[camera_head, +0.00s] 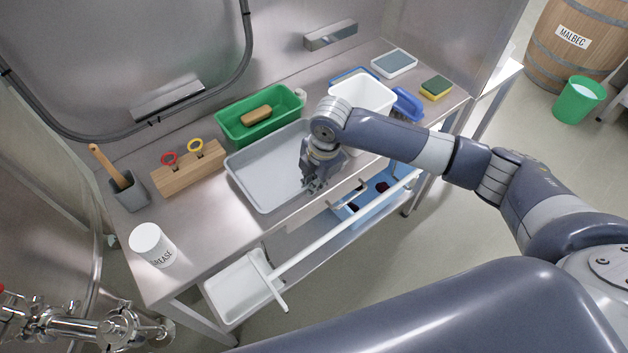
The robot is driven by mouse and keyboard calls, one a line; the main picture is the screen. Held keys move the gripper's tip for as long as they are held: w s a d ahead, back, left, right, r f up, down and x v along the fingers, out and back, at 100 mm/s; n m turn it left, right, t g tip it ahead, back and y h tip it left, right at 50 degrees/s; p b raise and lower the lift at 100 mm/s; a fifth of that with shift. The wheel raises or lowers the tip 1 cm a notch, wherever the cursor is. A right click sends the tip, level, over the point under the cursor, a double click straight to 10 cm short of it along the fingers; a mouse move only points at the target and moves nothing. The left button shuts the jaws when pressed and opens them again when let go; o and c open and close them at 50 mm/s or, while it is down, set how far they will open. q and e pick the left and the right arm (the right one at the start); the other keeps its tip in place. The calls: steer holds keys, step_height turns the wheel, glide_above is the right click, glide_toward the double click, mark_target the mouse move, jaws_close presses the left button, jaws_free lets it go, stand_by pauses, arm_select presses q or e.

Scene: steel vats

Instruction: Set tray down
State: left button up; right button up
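A shallow grey tray (262,180) lies on the steel table, near the middle of its front edge, and looks flat on the top. My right gripper (315,184) points down over the tray's right part, close to its front rim. Its wrist hides the tray's right end. The fingers are small and dark here; I cannot tell whether they are open, or whether they touch the rim. My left gripper is not in view.
On the steel table (196,232) a green bin (237,131) with a brush stands behind the tray, a white bin (366,94) right of it. A wooden block (188,172) and a white grease can (152,245) are left.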

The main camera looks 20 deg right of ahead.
steer(key=shift+o, duration=0.8)
steer(key=shift+r, duration=0.5)
step_height(320, 180, up, 11)
steer(key=s+d+b, duration=0.1)
steer(key=shift+s, duration=0.2)
